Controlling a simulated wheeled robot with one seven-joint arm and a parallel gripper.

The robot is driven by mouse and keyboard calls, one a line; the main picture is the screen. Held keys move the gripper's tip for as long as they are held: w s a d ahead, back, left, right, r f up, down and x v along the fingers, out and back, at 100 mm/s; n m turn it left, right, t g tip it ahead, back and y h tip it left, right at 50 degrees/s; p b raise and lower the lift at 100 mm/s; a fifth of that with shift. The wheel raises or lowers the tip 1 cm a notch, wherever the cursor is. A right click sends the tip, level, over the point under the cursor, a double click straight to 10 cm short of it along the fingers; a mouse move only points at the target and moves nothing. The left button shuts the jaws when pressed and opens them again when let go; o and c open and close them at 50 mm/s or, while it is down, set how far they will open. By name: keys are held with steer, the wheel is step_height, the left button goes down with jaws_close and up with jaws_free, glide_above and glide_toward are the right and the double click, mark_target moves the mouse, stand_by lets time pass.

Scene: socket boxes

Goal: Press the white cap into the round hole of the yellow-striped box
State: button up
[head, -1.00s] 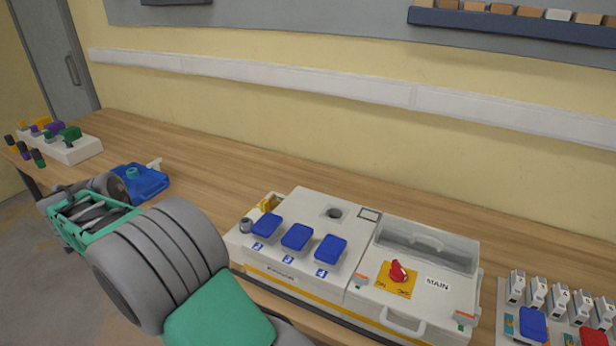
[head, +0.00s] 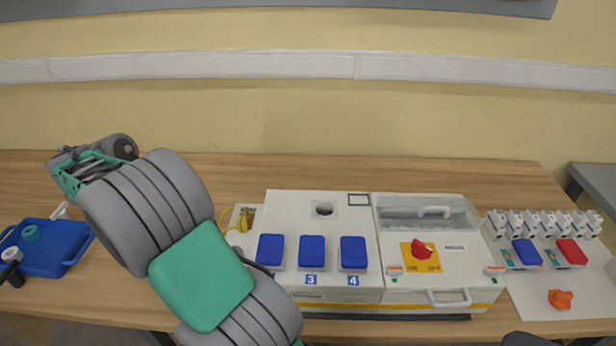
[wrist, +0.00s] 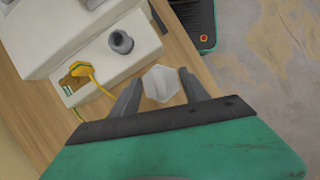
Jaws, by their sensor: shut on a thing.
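My gripper (wrist: 160,88) is shut on a white hexagonal cap (wrist: 161,83) in the wrist view. The cap is held between both fingertips, beyond the left end of the box as the wrist camera looks down. The yellow-striped box (head: 340,197) is white, with a yellow stripe along its front; part of it shows in the wrist view (wrist: 45,45). Its round hole (head: 323,209) is dark and open, in a square plate near the back of the top. In the head view my arm hides the fingertips and cap. The hole is not in the wrist view.
Blue covers (head: 312,252) and a red switch (head: 422,249) are on the box. A grey round fitting (wrist: 120,42) and a yellow plug (wrist: 82,69) are at its left end. A blue tray (head: 75,258) lies left, a breaker board (head: 530,298) right. Table behind the box is clear.

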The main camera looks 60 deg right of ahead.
steer(key=s+d+r+n+t+h+p, duration=0.1)
steer(key=s+d+r+n+p, duration=0.15)
steer(key=s+d, duration=0.6)
steer(key=s+d+r+n+h+p, duration=0.1)
steer(key=s+d+n, duration=0.3)
steer(key=d, duration=0.7)
steer(key=s+d+r+n+t+h+p, duration=0.1)
steer(key=s+d+r+p, duration=0.1)
steer(key=s+d, duration=0.7)
steer(key=f+b, duration=0.1)
steer(key=b, duration=0.1)
steer(key=f+b, duration=0.2)
steer(key=w+f+b, duration=0.1)
steer(key=b, duration=0.1)
steer(key=shift+d+f, duration=0.15)
steer(key=shift+d, duration=0.1)
steer(key=shift+s+p, duration=0.1)
steer(key=shift+p, duration=0.4)
steer(key=shift+f, duration=0.15)
steer(key=shift+f, duration=0.6)
steer(key=shift+f, duration=0.1)
